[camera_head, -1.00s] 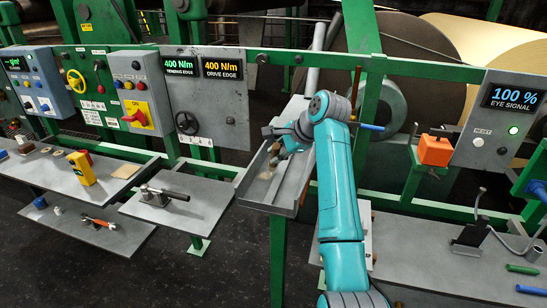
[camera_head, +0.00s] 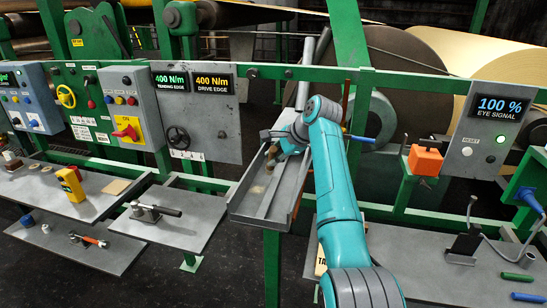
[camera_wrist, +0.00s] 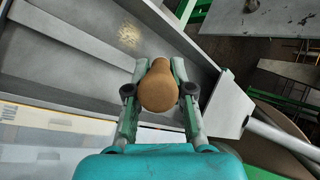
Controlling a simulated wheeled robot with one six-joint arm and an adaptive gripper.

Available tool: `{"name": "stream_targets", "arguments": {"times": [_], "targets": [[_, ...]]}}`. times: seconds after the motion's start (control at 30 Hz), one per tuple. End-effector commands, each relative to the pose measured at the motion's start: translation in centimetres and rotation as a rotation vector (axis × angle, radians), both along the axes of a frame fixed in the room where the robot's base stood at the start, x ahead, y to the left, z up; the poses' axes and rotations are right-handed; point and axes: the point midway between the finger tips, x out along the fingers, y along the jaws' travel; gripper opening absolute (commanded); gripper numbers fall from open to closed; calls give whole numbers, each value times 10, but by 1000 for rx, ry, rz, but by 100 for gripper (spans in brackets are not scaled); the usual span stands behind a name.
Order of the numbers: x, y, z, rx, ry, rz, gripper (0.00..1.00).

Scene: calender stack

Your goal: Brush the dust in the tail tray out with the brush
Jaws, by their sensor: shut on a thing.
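The tail tray (camera_head: 238,211) is a long grey channel with raised walls, sloping away from me in the middle of the head view. Its bare floor and walls fill much of the wrist view (camera_wrist: 75,60). A tan dust patch (camera_wrist: 129,36) lies on the tray floor in the wrist view. My gripper (camera_wrist: 160,75) is shut on the brush (camera_wrist: 159,88), whose rounded brown handle end faces the wrist camera. The bristles are hidden behind the handle, so contact with the floor cannot be told. In the head view, my gripper (camera_head: 273,150) is over the tray.
A grey shelf with a metal clamp (camera_head: 150,212) stands left of the tray. A yellow device (camera_head: 70,184) sits further left. A green frame rail runs behind the tray. On the right are an orange box (camera_head: 425,160) and a bench with a black stand (camera_head: 465,245).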

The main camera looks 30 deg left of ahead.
Motion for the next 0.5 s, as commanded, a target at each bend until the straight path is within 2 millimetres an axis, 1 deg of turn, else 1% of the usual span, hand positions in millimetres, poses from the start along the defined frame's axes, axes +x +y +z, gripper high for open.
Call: {"name": "stream_targets", "arguments": {"times": [0.03,0.17,0.4,0.5], "targets": [[-4,-3,-32,-23,37,-2,0],[-9,-3,-33,-23,37,0,0],[-30,-4,-35,-25,41,7,0],[-35,-5,-35,-25,42,6,0]]}}
